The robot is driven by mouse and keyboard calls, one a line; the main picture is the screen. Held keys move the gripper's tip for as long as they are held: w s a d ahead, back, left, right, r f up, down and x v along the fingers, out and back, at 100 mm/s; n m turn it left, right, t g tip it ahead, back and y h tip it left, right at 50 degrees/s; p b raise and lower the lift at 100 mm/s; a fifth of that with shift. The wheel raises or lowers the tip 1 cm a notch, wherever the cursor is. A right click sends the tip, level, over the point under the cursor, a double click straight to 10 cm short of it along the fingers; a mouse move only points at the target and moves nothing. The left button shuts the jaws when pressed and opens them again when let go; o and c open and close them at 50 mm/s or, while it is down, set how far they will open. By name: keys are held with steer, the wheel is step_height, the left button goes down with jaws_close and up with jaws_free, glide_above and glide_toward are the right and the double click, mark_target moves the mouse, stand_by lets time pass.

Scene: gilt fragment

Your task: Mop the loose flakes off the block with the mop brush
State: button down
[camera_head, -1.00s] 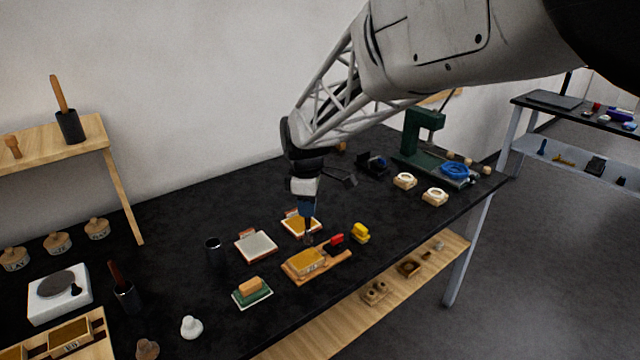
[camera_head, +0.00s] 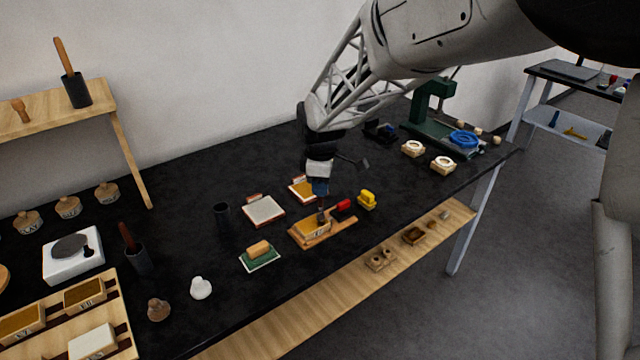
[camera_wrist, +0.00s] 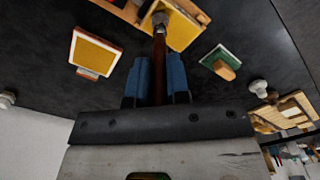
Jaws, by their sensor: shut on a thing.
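My gripper (camera_head: 320,188) has blue fingers (camera_wrist: 157,80) shut on the dark handle of the mop brush (camera_wrist: 159,62). The brush points down, and its metal collar and tip are at the gold-topped block (camera_head: 313,229). The block also shows in the wrist view (camera_wrist: 184,33), with the brush tip overlapping its edge; whether they touch I cannot tell. The block sits on a wooden board (camera_head: 341,228). Loose flakes are too small to make out.
Beside the board are a red piece (camera_head: 344,206), a yellow piece (camera_head: 367,200), a green pad with a wooden block (camera_head: 260,257), a pale tray (camera_head: 264,211) and a gold-filled tray (camera_head: 301,190). A dark cup (camera_head: 222,214) stands left. Black tabletop lies clear between them.

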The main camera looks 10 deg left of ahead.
step_height(320, 180, up, 8)
steer(key=a, duration=0.2)
steer(key=shift+s, duration=0.3)
stand_by(1.2)
steer(key=shift+d, duration=0.1)
stand_by(0.4)
steer(key=shift+s+d, duration=0.25)
steer(key=shift+s, duration=0.1)
